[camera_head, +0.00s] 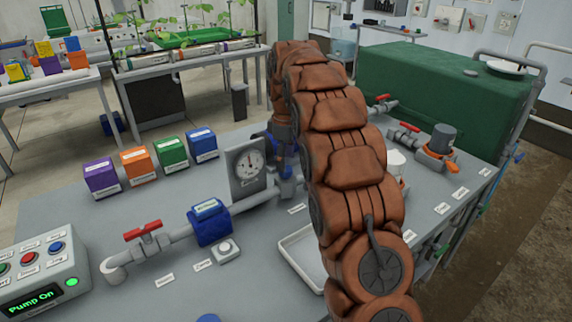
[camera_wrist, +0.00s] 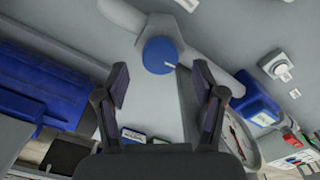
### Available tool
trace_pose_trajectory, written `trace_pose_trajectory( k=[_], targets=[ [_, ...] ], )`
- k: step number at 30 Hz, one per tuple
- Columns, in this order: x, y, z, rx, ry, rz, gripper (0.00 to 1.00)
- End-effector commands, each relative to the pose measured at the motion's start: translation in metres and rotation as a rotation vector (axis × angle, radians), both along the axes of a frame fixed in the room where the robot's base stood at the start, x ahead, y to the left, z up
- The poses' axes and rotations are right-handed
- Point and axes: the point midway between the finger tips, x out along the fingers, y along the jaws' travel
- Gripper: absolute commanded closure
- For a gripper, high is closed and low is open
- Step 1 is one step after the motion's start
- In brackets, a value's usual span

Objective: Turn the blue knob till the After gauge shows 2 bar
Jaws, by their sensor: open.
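In the head view my arm hides most of the knob's area and my gripper. A gauge dial also shows partly in the wrist view (camera_wrist: 240,138), behind the right finger.
The control box (camera_head: 40,280) reads "Pump On". A red-handled valve (camera_head: 143,231) and a blue filter body (camera_head: 209,225) sit along the pipe. Several coloured boxes (camera_head: 135,165) stand behind. A white tray (camera_head: 295,250) lies beside my arm.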

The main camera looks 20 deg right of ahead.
Motion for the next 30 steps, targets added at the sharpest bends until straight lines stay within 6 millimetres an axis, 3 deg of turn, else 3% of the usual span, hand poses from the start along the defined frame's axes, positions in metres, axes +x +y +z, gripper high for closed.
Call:
trace_pose_trajectory(
  k=[6,12,30],
  targets=[
    [0.001,0.000,0.029,-0.001,-0.003,0.000,0.31],
    [0.000,0.000,0.044,-0.001,0.002,0.000,0.31],
    [-0.002,0.001,0.048,0.000,0.003,-0.004,0.31]
  ],
)
